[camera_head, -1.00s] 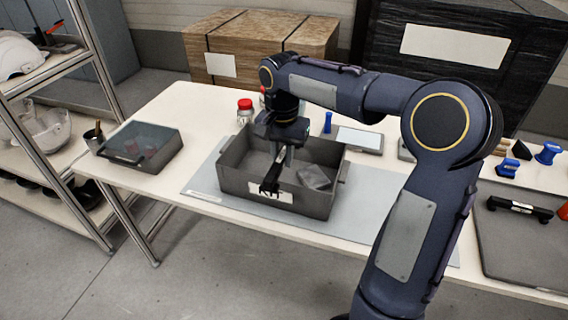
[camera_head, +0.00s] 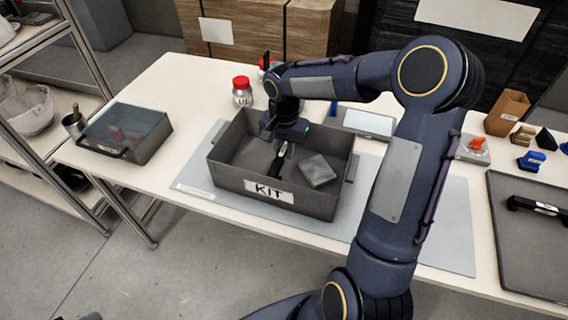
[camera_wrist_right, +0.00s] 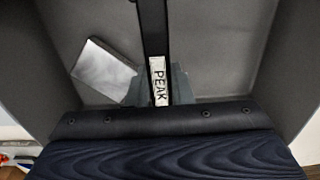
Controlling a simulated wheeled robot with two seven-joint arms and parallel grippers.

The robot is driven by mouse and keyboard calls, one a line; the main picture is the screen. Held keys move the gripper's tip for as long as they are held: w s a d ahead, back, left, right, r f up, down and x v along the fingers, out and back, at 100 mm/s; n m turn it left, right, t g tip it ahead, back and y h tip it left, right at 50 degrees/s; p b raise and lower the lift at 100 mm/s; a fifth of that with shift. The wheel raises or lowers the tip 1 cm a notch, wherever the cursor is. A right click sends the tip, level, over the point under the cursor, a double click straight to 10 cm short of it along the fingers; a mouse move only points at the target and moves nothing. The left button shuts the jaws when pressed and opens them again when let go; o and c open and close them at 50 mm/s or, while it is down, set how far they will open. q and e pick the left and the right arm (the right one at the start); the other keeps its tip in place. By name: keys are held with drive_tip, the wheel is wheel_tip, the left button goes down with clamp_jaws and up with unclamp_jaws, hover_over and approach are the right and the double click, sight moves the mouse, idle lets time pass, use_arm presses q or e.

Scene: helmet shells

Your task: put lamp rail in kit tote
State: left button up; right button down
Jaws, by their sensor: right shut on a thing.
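The kit tote (camera_head: 228,172) is a grey open box with a KIT label on its front wall, standing on the table. My right gripper (camera_head: 281,150) points down inside the tote's opening and is shut on the lamp rail (camera_head: 276,166), a dark narrow bar. In the right wrist view the lamp rail (camera_wrist_right: 154,35) carries a white PEAK label and runs up the middle, between the fingers (camera_wrist_right: 158,88). I cannot tell whether the rail touches the tote floor. My left gripper is not in view.
A clear flat packet (camera_head: 319,171) lies in the tote's right part. A grey tray (camera_head: 525,245) with another dark bar (camera_head: 537,206) is at the right. A glass-lidded case (camera_head: 127,132) and a red-lidded jar (camera_head: 242,92) stand to the left and behind the tote.

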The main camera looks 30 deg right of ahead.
sight(284, 148)
drive_tip(key=shift+f, duration=3.05)
drive_tip(key=shift+f, duration=0.1)
drive_tip(key=c, duration=1.3)
unclamp_jaws()
wheel_tip(284, 148, up, 11)
drive_tip(key=shift+f, duration=0.1)
drive_tip(key=shift+s+r, duration=0.1)
drive_tip(key=shift+r, duration=0.65)
drive_tip(key=s+a+r+n+t+y, duration=0.1)
drive_tip(key=s+a+n, duration=0.3)
drive_tip(key=s, duration=0.7)
drive_tip(key=s+a+r+n+t+y, duration=0.1)
drive_tip(key=s+a+n+t, duration=0.3)
drive_tip(key=s, duration=0.7)
drive_tip(key=shift+s+a+r+n+t+y, duration=0.3)
drive_tip(key=shift+a+r+y, duration=0.15)
drive_tip(key=shift+y, duration=0.45)
